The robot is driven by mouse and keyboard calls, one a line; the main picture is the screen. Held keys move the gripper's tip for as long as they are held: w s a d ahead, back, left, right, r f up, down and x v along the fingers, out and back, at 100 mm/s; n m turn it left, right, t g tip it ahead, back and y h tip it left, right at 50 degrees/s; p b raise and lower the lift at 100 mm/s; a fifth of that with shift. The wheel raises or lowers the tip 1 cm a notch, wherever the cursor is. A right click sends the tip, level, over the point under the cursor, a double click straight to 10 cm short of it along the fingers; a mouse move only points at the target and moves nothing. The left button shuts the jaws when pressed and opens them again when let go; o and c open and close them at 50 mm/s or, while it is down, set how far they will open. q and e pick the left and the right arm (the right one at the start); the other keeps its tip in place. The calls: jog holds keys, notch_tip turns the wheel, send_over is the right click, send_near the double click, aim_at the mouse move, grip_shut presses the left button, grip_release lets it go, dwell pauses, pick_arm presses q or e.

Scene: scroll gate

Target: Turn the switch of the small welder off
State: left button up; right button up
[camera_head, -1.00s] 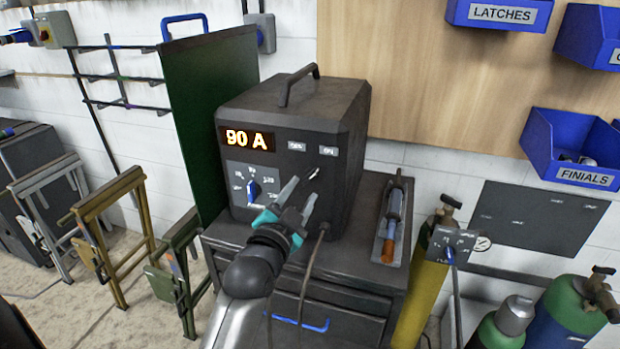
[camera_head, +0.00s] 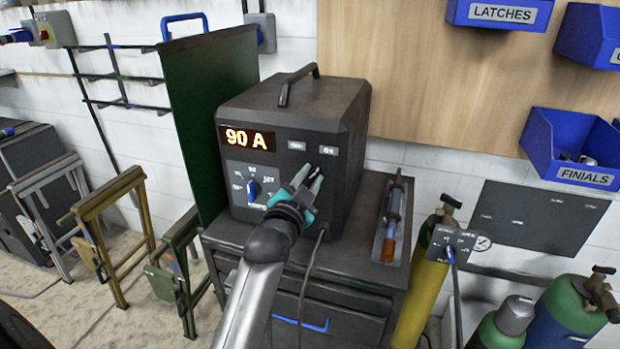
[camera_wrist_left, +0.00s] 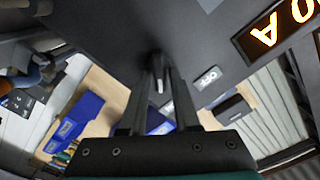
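The small welder (camera_head: 345,115) is a dark grey box on a cabinet, with a lit orange "90 A" display (camera_head: 248,138). Its toggle switch (camera_head: 311,159) sits below the OFF and ON labels and is partly hidden by my gripper. In the left wrist view the switch lever (camera_wrist_left: 158,72) shows between the far ends of my fingers. My left gripper (camera_head: 309,174) is open, its fingertips close to the panel around the switch. Whether a finger touches the lever cannot be told. My right gripper is not in view.
A blue dial (camera_head: 253,188) is left of my gripper on the welder's front. A cable (camera_head: 312,265) hangs below. A torch (camera_head: 391,215) lies in a tray at the right on the cabinet (camera_head: 350,280). A green screen (camera_head: 208,110) stands close on the left.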

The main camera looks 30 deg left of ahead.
pick_arm(q)
grip_shut()
dwell(0.4)
jog(key=n+p, duration=0.3)
jog(key=shift+a+r, duration=0.1)
jog(key=shift+r, duration=0.15)
jog(key=n+p, duration=0.2)
jog(key=n, duration=0.1)
jog(key=shift+a+n+p, duration=0.15)
jog(key=shift+n+p, duration=0.2)
jog(key=shift+n, duration=0.05)
jog(key=shift+s+a+f+n+p, duration=0.1)
jog(key=shift+n+p, duration=0.5)
jog(key=shift+n, duration=0.9)
jog(key=shift+w+a+n+p, duration=0.1)
jog(key=shift+n+p, duration=0.45)
jog(key=shift+n, duration=0.95)
jog(key=shift+s+a+f+n+p, duration=0.1)
jog(key=shift+n+p, duration=0.5)
jog(key=shift+n, duration=0.9)
